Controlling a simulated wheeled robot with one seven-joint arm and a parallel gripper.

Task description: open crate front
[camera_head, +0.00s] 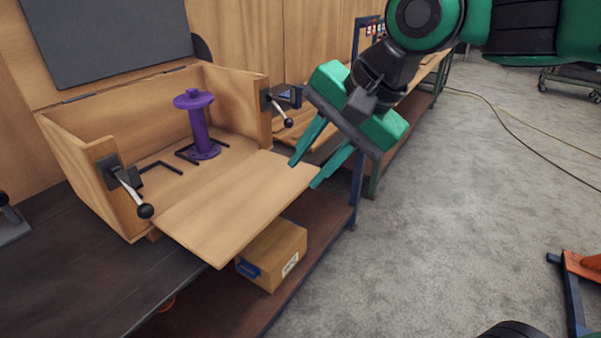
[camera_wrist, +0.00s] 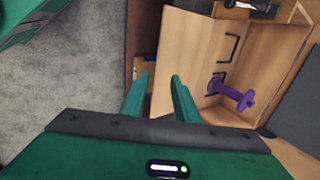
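A wooden crate (camera_head: 75,122) stands on the dark workbench. Its front panel (camera_head: 235,208) is folded down and lies roughly flat, sticking out past the bench edge. It also shows in the wrist view (camera_wrist: 181,58). A purple flanged pipe (camera_head: 203,127) stands upright on the crate floor and shows in the wrist view (camera_wrist: 231,92). Black latches with ball-ended levers sit at the left (camera_head: 126,186) and right (camera_head: 280,106) front posts. My gripper (camera_head: 305,174) is open and empty, its fingertips close to the panel's right outer corner. Contact with the panel cannot be told.
Black angle brackets (camera_head: 161,168) lie on the crate floor near the pipe. A cardboard box (camera_head: 276,252) sits on the lower shelf below the panel. The grey floor (camera_head: 420,230) to the right is mostly clear, with a cable across it.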

